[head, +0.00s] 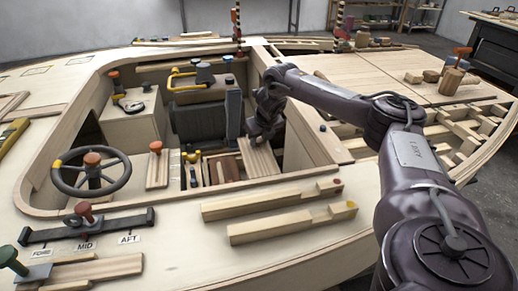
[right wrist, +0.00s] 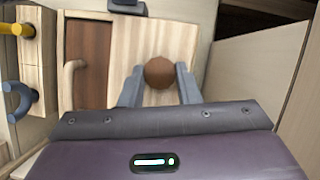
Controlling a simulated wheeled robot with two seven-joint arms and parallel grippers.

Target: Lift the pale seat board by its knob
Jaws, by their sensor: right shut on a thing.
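The pale seat board (head: 262,161) lies inside the hull's cockpit, to the right of a darker reddish-brown board (head: 224,168). In the right wrist view the pale board (right wrist: 186,40) shows striped light wood, with a round brown knob (right wrist: 159,73) on it. My right gripper (head: 262,138) reaches down over the pale board. In the right wrist view the fingers of my right gripper (right wrist: 159,88) stand on either side of the knob and are shut on it. In the head view the gripper hides the knob. I cannot tell whether the board is raised. My left gripper is not in view.
A black seat (head: 200,118) stands behind the boards. A steering wheel (head: 91,172) and a lever marked FORE, MID, AFT (head: 86,222) are at the left. Two notched wooden bars (head: 290,222) lie on the near deck. The cockpit's side panel (right wrist: 250,85) is close on the right.

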